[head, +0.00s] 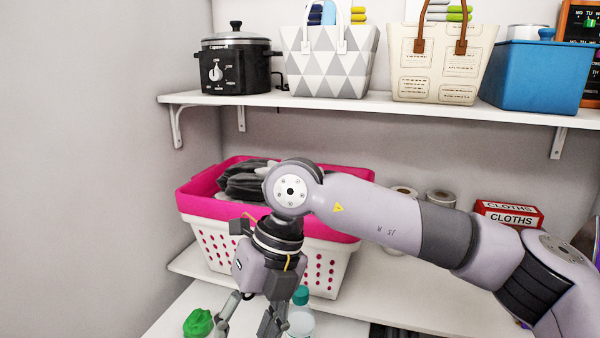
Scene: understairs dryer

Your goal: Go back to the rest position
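My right arm reaches in from the right side of the head view and bends down at the wrist. My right gripper (248,322) hangs at the bottom, in front of the pink and white laundry basket (328,262). Its fingers are spread apart with nothing visible between them, though the tips run to the picture's lower edge. A green object (198,323) lies just left of the fingers. A bottle with a teal cap (301,296) stands just right of them, partly hidden. My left gripper is not in view.
The basket holds dark cloth (243,183). An upper shelf (390,103) carries a slow cooker (236,62), a triangle-patterned bag (328,65), a cream bag (443,65) and a blue bin (540,78). A red cloths box (508,214) and rolls (440,198) sit behind my arm.

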